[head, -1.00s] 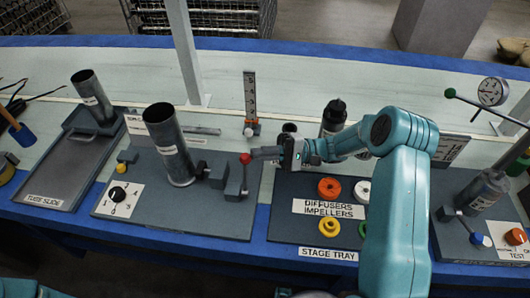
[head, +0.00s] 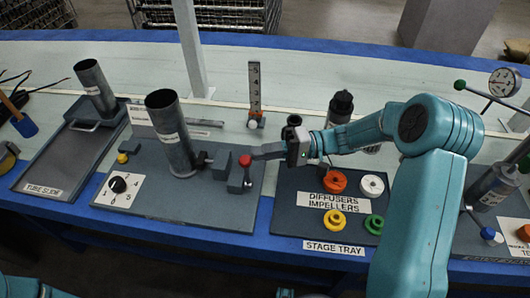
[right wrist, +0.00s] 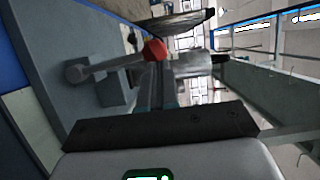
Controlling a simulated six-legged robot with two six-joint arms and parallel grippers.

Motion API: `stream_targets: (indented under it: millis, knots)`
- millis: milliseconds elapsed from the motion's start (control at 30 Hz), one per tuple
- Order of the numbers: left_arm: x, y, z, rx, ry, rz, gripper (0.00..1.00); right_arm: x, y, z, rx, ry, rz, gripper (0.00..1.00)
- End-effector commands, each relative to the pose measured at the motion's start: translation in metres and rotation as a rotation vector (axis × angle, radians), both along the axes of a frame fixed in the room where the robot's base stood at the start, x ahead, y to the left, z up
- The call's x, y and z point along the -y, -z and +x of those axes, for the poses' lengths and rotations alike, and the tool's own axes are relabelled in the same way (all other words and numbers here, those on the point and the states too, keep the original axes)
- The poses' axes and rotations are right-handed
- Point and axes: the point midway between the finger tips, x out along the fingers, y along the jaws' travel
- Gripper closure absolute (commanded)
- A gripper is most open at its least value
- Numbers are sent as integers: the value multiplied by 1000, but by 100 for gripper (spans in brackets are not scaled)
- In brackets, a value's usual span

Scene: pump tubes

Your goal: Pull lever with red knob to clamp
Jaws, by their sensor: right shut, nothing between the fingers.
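The red knob (head: 245,160) tops a short grey lever (head: 247,176) beside a clamp block (head: 222,166), right of an upright metal tube (head: 172,135). My right gripper (head: 258,154) reaches in from the right, shut and empty, its fingertips at the knob's right side. Touching or just apart cannot be told. In the right wrist view the knob (right wrist: 155,51) is just beyond the fingers (right wrist: 150,88), with the lever rod (right wrist: 113,63) running left to its pivot.
The stage tray (head: 290,225) with colored rings lies to the right. A dial plate (head: 118,190) sits left of the tube. A tube-slide tray (head: 62,160) is at far left, and a gauge stand with green-knobbed lever (head: 460,86) at far right. A post (head: 187,50) stands behind.

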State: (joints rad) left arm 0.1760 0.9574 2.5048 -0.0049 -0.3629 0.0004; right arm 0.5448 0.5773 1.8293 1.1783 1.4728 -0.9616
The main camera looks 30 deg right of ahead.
Motion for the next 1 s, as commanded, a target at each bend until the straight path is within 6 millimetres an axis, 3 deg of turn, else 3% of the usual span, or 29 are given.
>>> stream_targets:
  millis: [33, 600, 1000]
  knots:
    - [0, 13, 0, 0, 0, 0, 57, -3, 5, -4, 38, -1, -28, 100]
    - [-3, 114, 3, 5, -12, 2, 57, -38, 16, -50, 458, -1, -343, 100]
    - [-12, 151, 13, 23, -51, 9, 57, -51, 22, -68, 573, 0, -430, 100]
